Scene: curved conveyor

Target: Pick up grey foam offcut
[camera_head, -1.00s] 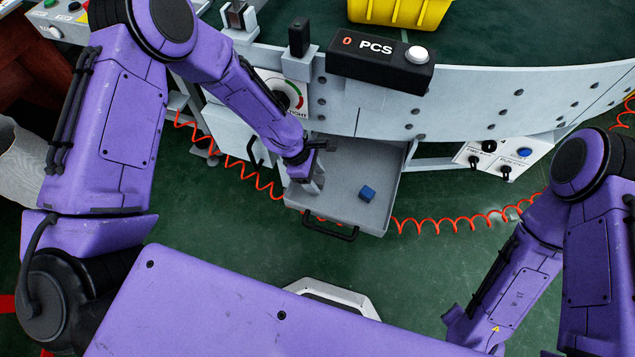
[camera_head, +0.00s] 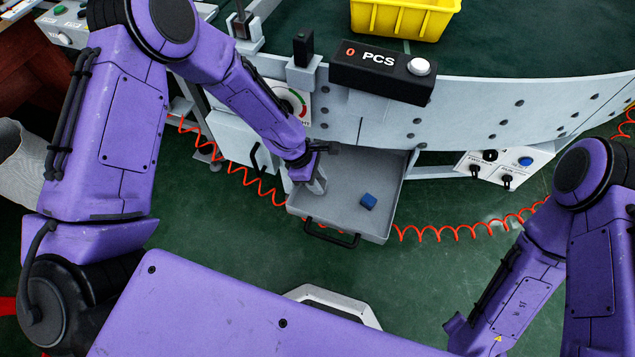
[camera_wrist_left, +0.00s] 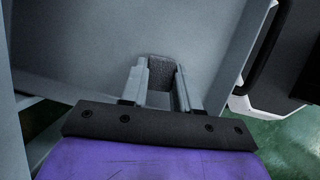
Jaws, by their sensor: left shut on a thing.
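My left gripper (camera_wrist_left: 160,85) reaches down into the open grey drawer (camera_head: 340,213) under the conveyor. In the left wrist view its two fingers are shut on the grey foam offcut (camera_wrist_left: 160,68), a small dark grey block between the fingertips. The drawer floor (camera_wrist_left: 75,40) lies behind it; I cannot tell whether the foam touches it. In the head view the left gripper (camera_head: 319,184) is at the drawer's left side and the foam is hidden. My right gripper is not in view; only part of the right arm shows at the right.
A blue block (camera_head: 368,200) lies in the drawer, right of my left gripper. The drawer has a black handle (camera_head: 332,236) in front. A coiled orange hose (camera_head: 455,229) runs beside it.

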